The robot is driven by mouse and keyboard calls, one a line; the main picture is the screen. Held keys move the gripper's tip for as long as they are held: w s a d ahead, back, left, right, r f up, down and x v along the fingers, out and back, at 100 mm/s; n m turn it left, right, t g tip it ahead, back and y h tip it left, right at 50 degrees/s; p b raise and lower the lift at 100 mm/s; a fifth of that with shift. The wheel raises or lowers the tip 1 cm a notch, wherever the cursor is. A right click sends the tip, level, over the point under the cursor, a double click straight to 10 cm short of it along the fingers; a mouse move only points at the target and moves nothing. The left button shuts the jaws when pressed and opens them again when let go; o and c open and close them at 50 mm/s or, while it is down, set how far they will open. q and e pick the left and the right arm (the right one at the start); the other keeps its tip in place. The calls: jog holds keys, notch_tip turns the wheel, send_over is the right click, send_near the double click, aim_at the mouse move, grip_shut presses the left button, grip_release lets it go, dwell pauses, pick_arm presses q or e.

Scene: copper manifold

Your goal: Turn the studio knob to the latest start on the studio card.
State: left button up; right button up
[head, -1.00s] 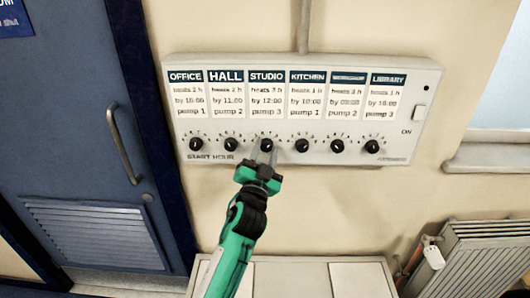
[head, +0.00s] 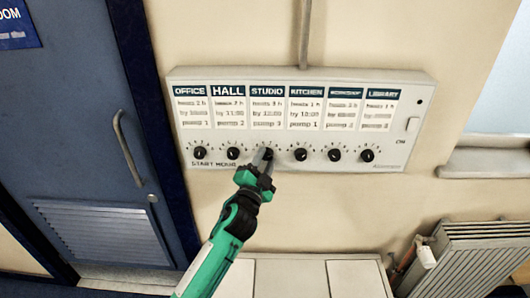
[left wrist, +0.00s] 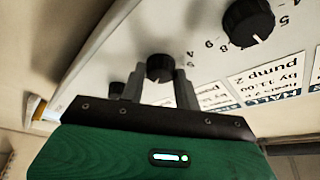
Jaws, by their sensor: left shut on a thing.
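The studio card (head: 267,106) is the third card on the white wall panel. Its small print is blurred and seems to read heats 3 h, by 12:00, pump 3. The studio knob (head: 268,153) is black and sits below that card, partly hidden by my left gripper (head: 263,156). In the left wrist view the studio knob (left wrist: 160,67) sits between the two grey fingers of my left gripper (left wrist: 158,80), which is shut on it. The knob's pointer and setting cannot be read. My right gripper is not in view.
The hall knob (head: 233,153) is close on the left and the kitchen knob (head: 300,154) on the right. A blue door (head: 75,130) stands left; a radiator (head: 480,255) is low right.

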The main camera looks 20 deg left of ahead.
pick_arm(q)
jog(key=shift+m+h+p, duration=0.3)
jog(key=shift+m+p, duration=0.6)
jog(key=o, duration=1)
jog(key=shift+c, duration=0.2)
jog(key=shift+s, duration=0.1)
jog(key=shift+s+f, duration=0.15)
jog(key=shift+s, duration=0.1)
jog(key=d+b+v, duration=0.1)
jog(key=b+v, duration=0.4)
jog(key=v, duration=0.8)
jog(key=shift+a+r, duration=0.4)
jog(key=shift+a, duration=0.1)
